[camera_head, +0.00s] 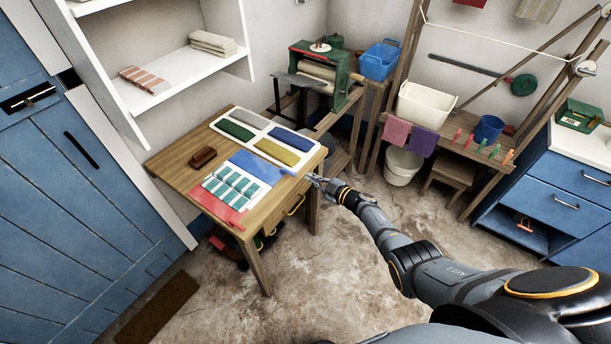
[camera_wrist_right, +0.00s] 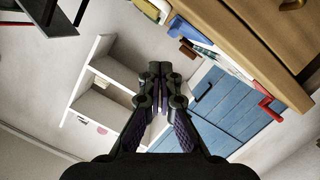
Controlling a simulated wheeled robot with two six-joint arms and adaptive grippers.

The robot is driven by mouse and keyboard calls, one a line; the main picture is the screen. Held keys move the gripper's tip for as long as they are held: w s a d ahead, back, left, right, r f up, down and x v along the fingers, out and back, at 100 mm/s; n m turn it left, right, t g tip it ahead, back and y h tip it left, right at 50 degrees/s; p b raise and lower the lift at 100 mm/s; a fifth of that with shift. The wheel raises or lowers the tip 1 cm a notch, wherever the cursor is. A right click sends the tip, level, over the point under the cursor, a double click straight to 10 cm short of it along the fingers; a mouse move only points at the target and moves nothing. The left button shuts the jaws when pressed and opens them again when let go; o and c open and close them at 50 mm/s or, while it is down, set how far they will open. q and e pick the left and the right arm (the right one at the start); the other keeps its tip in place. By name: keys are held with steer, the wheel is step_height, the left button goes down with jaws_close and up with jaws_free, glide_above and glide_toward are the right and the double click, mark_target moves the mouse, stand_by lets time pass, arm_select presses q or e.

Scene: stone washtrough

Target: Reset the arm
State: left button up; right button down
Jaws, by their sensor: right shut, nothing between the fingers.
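My right arm (camera_head: 430,270) reaches in from the lower right of the head view. My right gripper (camera_head: 312,180) is at the right edge of the wooden table (camera_head: 166,158), beside the tabletop and empty. In the right wrist view the fingers (camera_wrist_right: 160,70) are shut together with nothing between them. The wooden table edge (camera_wrist_right: 255,50) shows at the upper right of that view. My left gripper is in neither view.
On the table lie a white tray (camera_head: 222,117) with folded coloured cloths, a brown brush (camera_head: 203,158), and blue and red mats with a striped cloth (camera_head: 229,187). A mangle (camera_head: 318,70) stands behind. Open floor (camera_head: 330,270) lies in front of the table.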

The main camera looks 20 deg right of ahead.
steer(key=s+d+f+m+g+h+b, duration=0.1)
steer(key=s+d+f+m+g+h, duration=0.2)
steer(key=s+f, duration=0.8)
steer(key=s+d+f+m+g+h+b, duration=0.1)
steer(key=s+d+f+m+h, duration=0.35)
steer(key=s+f, duration=0.7)
arm_select(q)
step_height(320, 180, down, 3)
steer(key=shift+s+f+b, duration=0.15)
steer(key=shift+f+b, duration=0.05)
steer(key=shift+b, duration=0.65)
arm_select(e)
steer(key=s+f+m+g, duration=0.1)
steer(key=s+f, duration=0.3)
steer(key=s, duration=0.7)
steer(key=s+a+f+m+g, duration=0.1)
steer(key=s+f+g, duration=0.3)
steer(key=s, duration=0.7)
steer(key=s+f+m+g+h, duration=0.1)
steer(key=s+f+m+g, duration=0.2)
steer(key=s+f, duration=0.3)
steer(key=s, duration=0.4)
steer(key=shift+s+a+f, duration=0.15)
steer(key=shift+s, duration=0.25)
